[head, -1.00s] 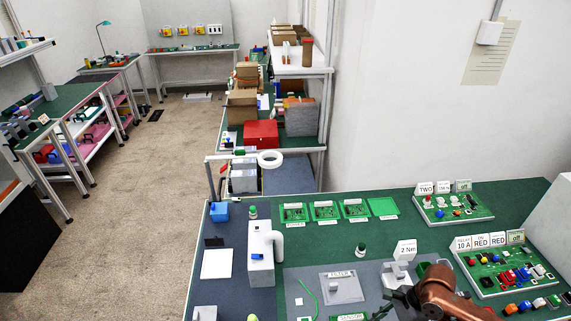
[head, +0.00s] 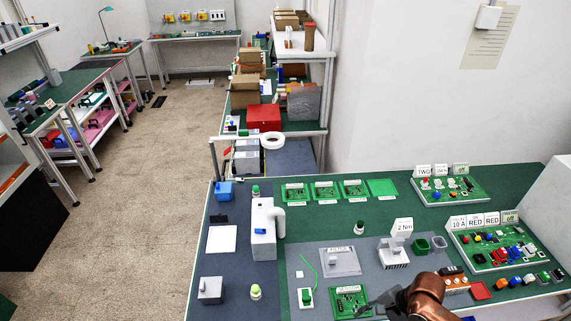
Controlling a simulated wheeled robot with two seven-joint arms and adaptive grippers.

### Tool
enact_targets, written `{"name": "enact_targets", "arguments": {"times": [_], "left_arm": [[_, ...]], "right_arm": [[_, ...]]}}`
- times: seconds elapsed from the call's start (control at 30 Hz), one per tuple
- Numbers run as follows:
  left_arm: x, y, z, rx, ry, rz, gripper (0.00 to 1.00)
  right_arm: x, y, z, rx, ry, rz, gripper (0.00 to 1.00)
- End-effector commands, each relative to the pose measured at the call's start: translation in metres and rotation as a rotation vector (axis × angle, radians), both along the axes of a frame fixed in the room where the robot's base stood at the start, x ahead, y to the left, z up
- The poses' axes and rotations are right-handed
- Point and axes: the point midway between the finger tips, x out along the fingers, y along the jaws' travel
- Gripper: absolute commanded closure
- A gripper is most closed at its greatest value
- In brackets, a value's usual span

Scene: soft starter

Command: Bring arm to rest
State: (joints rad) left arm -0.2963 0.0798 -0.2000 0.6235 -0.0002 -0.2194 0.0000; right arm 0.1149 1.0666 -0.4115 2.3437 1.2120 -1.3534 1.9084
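My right arm, copper-coloured, comes in at the bottom right of the head view. Its dark gripper (head: 366,309) is at the bottom edge, over or near the front of the green board labelled SENSOR (head: 348,299). The fingers are partly cut off and dark, so I cannot tell whether they are open or shut, and no held object shows. My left gripper is not in view.
The bench holds a grey FILTER block (head: 339,261), a 2 Nm holder (head: 394,254), a white device (head: 263,229) and a right-hand component board (head: 496,246). Several small coloured parts lie right of my arm. Bare green bench (head: 320,217) shows behind the FILTER block.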

Motion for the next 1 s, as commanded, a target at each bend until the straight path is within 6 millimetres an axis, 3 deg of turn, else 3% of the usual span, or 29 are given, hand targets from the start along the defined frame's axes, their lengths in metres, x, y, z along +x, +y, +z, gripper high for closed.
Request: {"name": "enact_targets", "arguments": {"times": [0.2,0.37,0.6,1.0], "left_arm": [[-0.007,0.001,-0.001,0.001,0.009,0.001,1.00],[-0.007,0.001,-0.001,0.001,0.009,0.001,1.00],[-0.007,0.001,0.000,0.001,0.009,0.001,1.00],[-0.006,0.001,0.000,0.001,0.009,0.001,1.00]], "right_arm": [[-0.006,0.018,-0.026,-0.024,-0.225,0.253,0.67],[-0.017,0.011,-0.045,-0.136,-0.425,0.459,0.67],[-0.054,-0.033,-0.066,-0.391,-0.537,0.694,0.67],[-0.136,-0.097,-0.082,-0.633,-0.402,0.935,0.67]]}}
